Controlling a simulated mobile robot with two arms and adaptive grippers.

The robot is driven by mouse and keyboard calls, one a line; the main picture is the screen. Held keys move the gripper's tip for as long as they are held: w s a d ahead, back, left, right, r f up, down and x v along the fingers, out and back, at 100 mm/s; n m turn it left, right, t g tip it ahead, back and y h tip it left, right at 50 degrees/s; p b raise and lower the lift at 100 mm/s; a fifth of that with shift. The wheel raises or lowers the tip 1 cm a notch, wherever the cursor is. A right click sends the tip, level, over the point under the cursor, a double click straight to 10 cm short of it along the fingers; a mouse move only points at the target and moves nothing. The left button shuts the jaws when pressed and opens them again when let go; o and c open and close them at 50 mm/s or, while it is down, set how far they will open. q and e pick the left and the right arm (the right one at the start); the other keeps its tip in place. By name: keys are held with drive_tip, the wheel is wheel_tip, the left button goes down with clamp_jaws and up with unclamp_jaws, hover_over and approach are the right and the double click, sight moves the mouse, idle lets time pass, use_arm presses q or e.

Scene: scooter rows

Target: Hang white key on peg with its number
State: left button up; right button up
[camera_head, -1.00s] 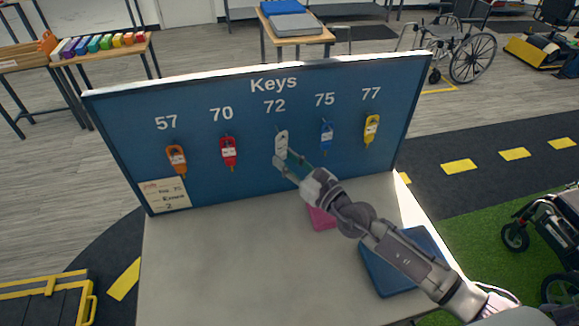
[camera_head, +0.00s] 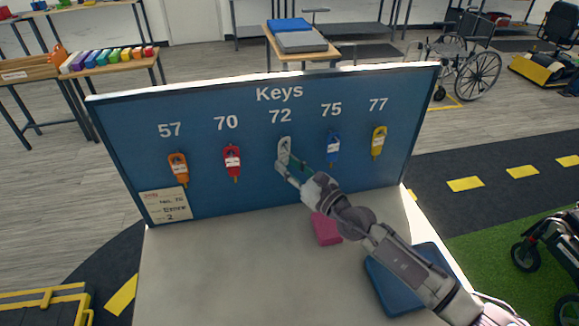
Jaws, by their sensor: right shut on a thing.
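The white key (camera_head: 284,146) is at the board under the number 72, upright against the blue key board (camera_head: 255,185). My right gripper (camera_head: 289,169) is shut on its lower part, with the arm coming in from the lower right. The peg under 72 is hidden or too small to make out, so I cannot tell whether the key's hole is around it. The orange key (camera_head: 178,166) hangs under 57, the red key (camera_head: 232,160) under 70, the blue key (camera_head: 333,147) under 75 and the yellow key (camera_head: 379,140) under 77. My left gripper is not in view.
The grey table top (camera_head: 230,270) in front of the board is mostly clear. A pink block (camera_head: 325,229) and a dark blue flat item (camera_head: 388,285) lie on it by my right arm. A paper note (camera_head: 164,207) is on the board's lower left.

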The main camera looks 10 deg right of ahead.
idle(0.3)
drive_tip(key=o, duration=1.1)
drive_tip(key=shift+s, duration=0.1)
drive_tip(key=shift+s+d+f, duration=0.15)
drive_tip(key=shift+s+d, duration=0.1)
drive_tip(key=shift+s, duration=0.05)
drive_tip(key=v, duration=1.1)
drive_tip(key=shift+s, duration=0.1)
